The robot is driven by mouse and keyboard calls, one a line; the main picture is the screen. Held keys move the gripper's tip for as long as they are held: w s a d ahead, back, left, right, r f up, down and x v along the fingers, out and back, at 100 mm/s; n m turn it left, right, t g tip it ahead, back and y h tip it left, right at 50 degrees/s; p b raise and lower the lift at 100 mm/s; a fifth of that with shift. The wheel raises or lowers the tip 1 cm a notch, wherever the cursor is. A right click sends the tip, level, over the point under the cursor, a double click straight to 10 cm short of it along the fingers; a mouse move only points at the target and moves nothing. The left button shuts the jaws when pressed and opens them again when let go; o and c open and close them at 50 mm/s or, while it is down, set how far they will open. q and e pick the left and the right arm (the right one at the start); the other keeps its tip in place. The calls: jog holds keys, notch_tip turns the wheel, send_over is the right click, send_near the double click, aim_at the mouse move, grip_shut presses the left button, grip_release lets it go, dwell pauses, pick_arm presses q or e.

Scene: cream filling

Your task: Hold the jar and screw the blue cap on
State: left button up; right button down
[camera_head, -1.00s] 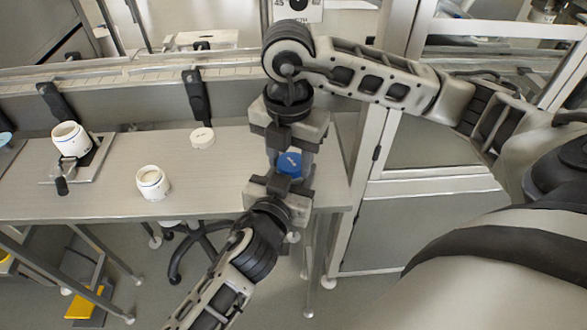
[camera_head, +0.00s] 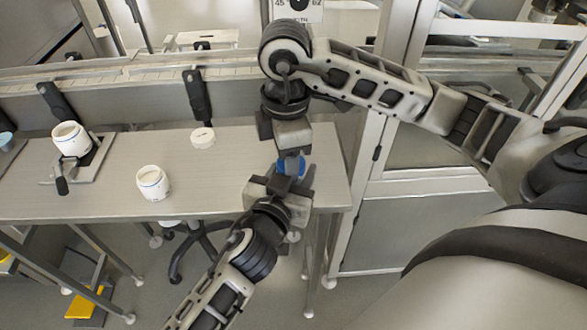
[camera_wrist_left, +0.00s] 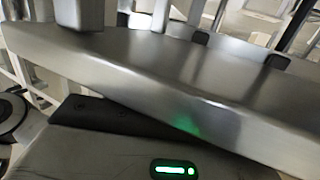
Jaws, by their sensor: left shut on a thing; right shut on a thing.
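The blue cap (camera_head: 291,166) shows in the head view between my two grippers, above the table's right part, and is mostly covered by fingers. My right gripper (camera_head: 292,158) comes from behind it and is shut on the cap. My left gripper (camera_head: 288,183) comes from the front and is shut on the jar, which its fingers and the cap hide. I cannot tell how the cap sits on the jar. The left wrist view shows neither jar nor cap.
A white open jar (camera_head: 152,183) stands on the table (camera_head: 110,200). Another white jar (camera_head: 70,138) sits in a metal fixture (camera_head: 98,160) at the left. A white cap (camera_head: 202,138) lies near the back rail. The table edge (camera_wrist_left: 190,110) crosses the left wrist view.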

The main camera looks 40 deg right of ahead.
pick_arm(q)
jog(key=shift+s, duration=0.15)
pick_arm(e)
jog(key=shift+w+m, duration=0.15)
jog(key=shift+m, duration=0.55)
pick_arm(q)
jog(key=shift+d, duration=0.1)
pick_arm(e)
jog(key=c, duration=0.7)
grip_release()
jog(key=shift+o, duration=0.2)
jog(key=shift+a, duration=0.1)
jog(key=shift+s+a, duration=0.1)
jog(key=shift+s, duration=0.1)
pick_arm(q)
jog(key=o, duration=1.1)
jog(key=shift+w, duration=0.2)
pick_arm(e)
jog(key=shift+f, duration=0.1)
pick_arm(q)
jog(key=shift+o, duration=0.2)
jog(key=shift+r, duration=0.1)
jog(key=v, duration=1.6)
pick_arm(e)
jog(key=shift+w+d+r, duration=0.1)
jog(key=shift+d+r, duration=0.15)
jog(key=shift+r, duration=0.05)
